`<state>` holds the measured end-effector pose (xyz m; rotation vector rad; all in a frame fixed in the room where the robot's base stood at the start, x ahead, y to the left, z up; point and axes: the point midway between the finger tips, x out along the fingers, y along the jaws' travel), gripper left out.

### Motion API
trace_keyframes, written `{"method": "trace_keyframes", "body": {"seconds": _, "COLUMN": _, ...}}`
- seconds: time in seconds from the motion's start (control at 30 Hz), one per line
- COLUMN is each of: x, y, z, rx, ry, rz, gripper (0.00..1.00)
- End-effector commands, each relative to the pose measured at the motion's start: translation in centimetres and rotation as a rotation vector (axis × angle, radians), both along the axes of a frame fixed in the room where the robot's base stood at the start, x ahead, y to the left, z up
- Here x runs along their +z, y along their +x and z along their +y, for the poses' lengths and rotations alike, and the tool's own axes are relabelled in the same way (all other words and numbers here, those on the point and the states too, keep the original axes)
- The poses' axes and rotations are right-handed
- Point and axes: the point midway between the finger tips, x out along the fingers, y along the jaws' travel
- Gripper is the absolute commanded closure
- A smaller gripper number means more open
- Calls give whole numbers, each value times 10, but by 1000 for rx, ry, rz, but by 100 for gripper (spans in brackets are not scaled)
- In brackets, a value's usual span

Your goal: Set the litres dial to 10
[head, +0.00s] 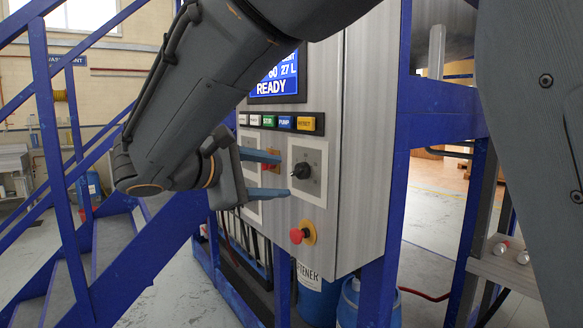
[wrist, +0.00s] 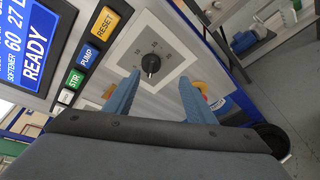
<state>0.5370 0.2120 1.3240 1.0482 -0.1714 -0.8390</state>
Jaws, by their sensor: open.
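A black dial knob (head: 302,171) sits on a grey square plate with a pale border, on the front of the control panel. The display (head: 278,75) shows "60", "27 L" and "READY".
A second plate (head: 252,211) on the left is mostly hidden behind my gripper. Coloured buttons (head: 284,122) run above the dials. A red stop button (head: 298,235) on yellow sits below the knob. Blue stair rails (head: 55,150) stand left; a blue frame post (head: 388,200) stands right.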

Motion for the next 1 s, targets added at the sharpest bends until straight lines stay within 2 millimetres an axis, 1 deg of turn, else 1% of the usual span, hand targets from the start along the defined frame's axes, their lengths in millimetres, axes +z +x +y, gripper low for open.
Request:
{"method": "trace_keyframes", "body": {"seconds": 0.03, "x": 8, "y": 0, "z": 7, "rx": 11, "ry": -13, "rz": -19, "gripper": 50}}
{"method": "trace_keyframes", "body": {"seconds": 0.07, "x": 11, "y": 0, "z": 9, "rx": 14, "ry": -18, "rz": -27, "gripper": 50}}
{"method": "trace_keyframes", "body": {"seconds": 0.17, "x": 14, "y": 5, "z": 6, "rx": 15, "ry": -26, "rz": -36, "gripper": 50}}
{"method": "trace_keyframes", "body": {"seconds": 0.4, "x": 6, "y": 30, "z": -20, "rx": 13, "ry": -27, "rz": -33, "gripper": 50}}
{"method": "trace_keyframes", "body": {"seconds": 0.6, "x": 0, "y": 48, "z": -36, "rx": 14, "ry": -25, "rz": -33, "gripper": 50}}
{"method": "trace_keyframes", "body": {"seconds": 0.73, "x": -2, "y": 53, "z": -41, "rx": 15, "ry": -24, "rz": -34, "gripper": 50}}
{"method": "trace_keyframes", "body": {"seconds": 1.0, "x": -3, "y": 54, "z": -42, "rx": 16, "ry": -23, "rz": -34, "gripper": 50}}
